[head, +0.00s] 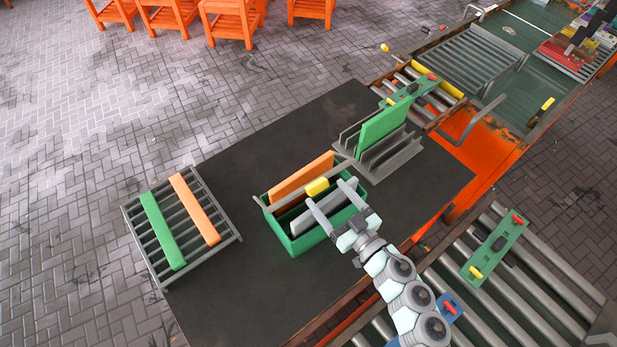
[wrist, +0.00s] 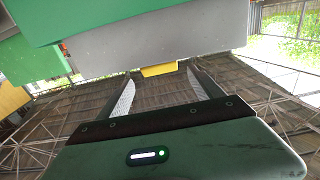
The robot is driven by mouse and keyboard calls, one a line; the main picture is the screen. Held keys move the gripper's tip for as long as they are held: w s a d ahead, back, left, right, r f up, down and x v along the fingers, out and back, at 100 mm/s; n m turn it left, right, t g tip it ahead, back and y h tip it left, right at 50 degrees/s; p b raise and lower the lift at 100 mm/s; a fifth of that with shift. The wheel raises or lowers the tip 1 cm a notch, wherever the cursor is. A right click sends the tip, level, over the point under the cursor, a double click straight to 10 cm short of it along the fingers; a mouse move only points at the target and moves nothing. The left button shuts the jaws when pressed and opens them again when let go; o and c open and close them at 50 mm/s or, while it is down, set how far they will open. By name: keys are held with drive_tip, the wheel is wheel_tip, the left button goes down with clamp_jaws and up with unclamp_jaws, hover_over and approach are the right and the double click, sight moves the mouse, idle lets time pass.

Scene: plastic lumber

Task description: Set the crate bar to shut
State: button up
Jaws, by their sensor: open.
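The green crate (head: 308,240) stands on the dark table and holds an orange board (head: 300,178) and grey boards (head: 325,207). A thin grey crate bar (head: 270,207) lies across its top, with a yellow grip (head: 317,187) near the middle. My gripper (head: 328,194) is open over the near right side of the crate, fingers pointing toward the yellow grip. In the wrist view the yellow grip (wrist: 158,70) shows just beyond and between the fingertips (wrist: 160,88), under a large grey surface. I see no contact. Whether the bar is latched cannot be told.
A slatted rack (head: 150,252) with a green and an orange board stands at the left. A grey slotted holder (head: 388,160) with a green board (head: 384,128) stands behind the crate to the right. Roller conveyors (head: 520,290) lie at the right. The table's near left part is clear.

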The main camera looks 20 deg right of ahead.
sight(318, 184)
drive_tip(key=x, duration=0.8)
clamp_jaws()
idle(0.7)
